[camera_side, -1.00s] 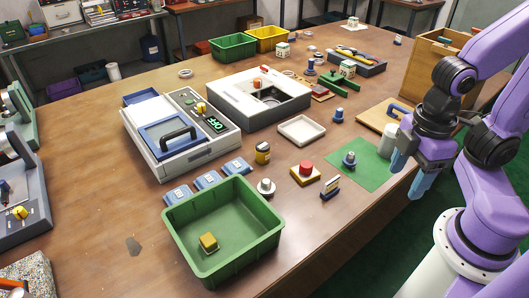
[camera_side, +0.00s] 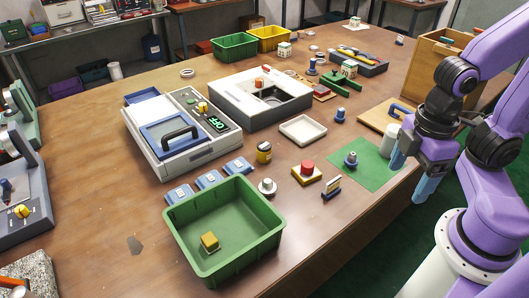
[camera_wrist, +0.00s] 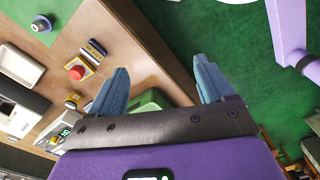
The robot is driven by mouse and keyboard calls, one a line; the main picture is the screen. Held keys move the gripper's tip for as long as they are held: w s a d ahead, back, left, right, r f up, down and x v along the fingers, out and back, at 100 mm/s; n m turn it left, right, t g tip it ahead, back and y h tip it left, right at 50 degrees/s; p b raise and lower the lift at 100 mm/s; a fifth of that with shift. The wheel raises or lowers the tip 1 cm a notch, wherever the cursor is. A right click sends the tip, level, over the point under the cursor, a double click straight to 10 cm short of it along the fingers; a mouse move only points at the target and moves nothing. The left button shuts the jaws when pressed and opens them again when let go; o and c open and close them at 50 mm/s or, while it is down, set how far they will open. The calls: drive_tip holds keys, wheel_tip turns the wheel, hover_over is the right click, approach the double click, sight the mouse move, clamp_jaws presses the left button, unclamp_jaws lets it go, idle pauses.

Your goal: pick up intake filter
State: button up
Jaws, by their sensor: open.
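My gripper (camera_side: 411,174) is open and empty, hanging at the right edge of the table beside the green mat. In the wrist view its two blue fingers stand wide apart (camera_wrist: 163,76) with nothing between them. I cannot tell for sure which thing is the intake filter. A pale, plain cylinder (camera_side: 390,137) stands near the mat's right edge, just behind the gripper and partly hidden by it. A small yellow and black jar (camera_side: 264,152) stands mid-table, well to the left of the gripper.
The green mat (camera_side: 372,180) holds a blue-grey knobbed part (camera_side: 351,160). A green bin (camera_side: 270,243) holds a yellow block. A white tray (camera_side: 303,130) lies mid-table.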

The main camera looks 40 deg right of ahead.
drive_tip(key=shift+w+a, duration=0.1)
drive_tip(key=w+a+r+m, duration=0.1)
drive_tip(key=w+a+m, duration=0.6)
drive_tip(key=w, duration=0.4)
drive_tip(key=m, duration=2.5)
hover_over(264, 145)
wheel_tip(264, 145, down, 8)
drive_tip(key=f, duration=1)
drive_tip(key=shift+s+d+f, duration=0.15)
drive_tip(key=shift+s+f, duration=0.05)
drive_tip(key=shift+f, duration=0.05)
drive_tip(key=shift+w+f, duration=0.15)
drive_tip(key=shift+f, duration=1.3)
drive_tip(key=shift+w+f, duration=0.1)
drive_tip(key=shift+f, duration=1.3)
drive_tip(key=c, duration=1.2)
